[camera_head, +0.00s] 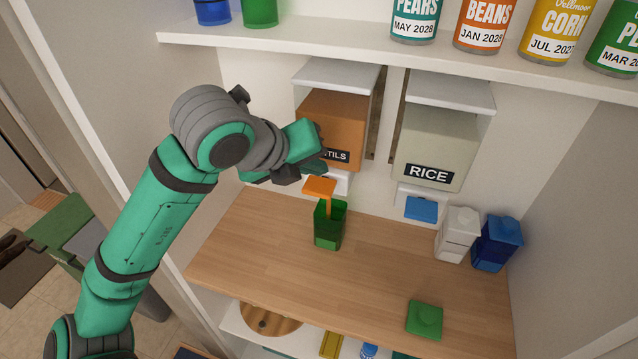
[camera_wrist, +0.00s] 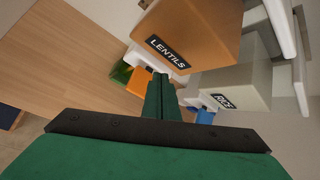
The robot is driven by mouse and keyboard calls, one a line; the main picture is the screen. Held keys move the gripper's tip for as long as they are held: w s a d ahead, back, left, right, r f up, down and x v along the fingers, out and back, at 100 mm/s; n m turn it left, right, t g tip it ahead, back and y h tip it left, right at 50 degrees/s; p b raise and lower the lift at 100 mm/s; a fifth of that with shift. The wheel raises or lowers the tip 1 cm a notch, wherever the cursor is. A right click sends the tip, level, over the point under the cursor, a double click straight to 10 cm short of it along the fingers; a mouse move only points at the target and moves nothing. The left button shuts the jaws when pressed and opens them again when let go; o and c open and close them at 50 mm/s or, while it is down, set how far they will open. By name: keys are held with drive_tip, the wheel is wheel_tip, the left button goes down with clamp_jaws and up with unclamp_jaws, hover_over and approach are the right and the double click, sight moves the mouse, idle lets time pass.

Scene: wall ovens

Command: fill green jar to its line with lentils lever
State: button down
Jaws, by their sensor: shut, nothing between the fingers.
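The lentils dispenser (camera_head: 335,115) is an orange-brown bin on the back wall; its LENTILS label (camera_wrist: 168,50) shows fully in the wrist view. Its orange lever (camera_head: 318,187) sticks out below. The green jar (camera_head: 329,238) stands upright and open on the wooden counter under it. A thin orange strand (camera_head: 328,208) runs from beside the lever down into the jar mouth. The jar's line and fill level are not clear. My gripper (camera_head: 308,170) is shut and empty, in front of the bin just above the lever; I cannot tell whether it touches it. The closed fingers also show in the wrist view (camera_wrist: 162,88).
A RICE dispenser (camera_head: 437,145) with a blue lever (camera_head: 421,208) hangs to the right. White (camera_head: 457,236) and blue (camera_head: 497,243) jars stand at the counter's right. A green lid (camera_head: 425,319) lies near the front. Cans line the shelf above (camera_head: 400,60). The middle counter is clear.

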sight(315, 188)
drive_tip(key=shift+r, duration=2.1)
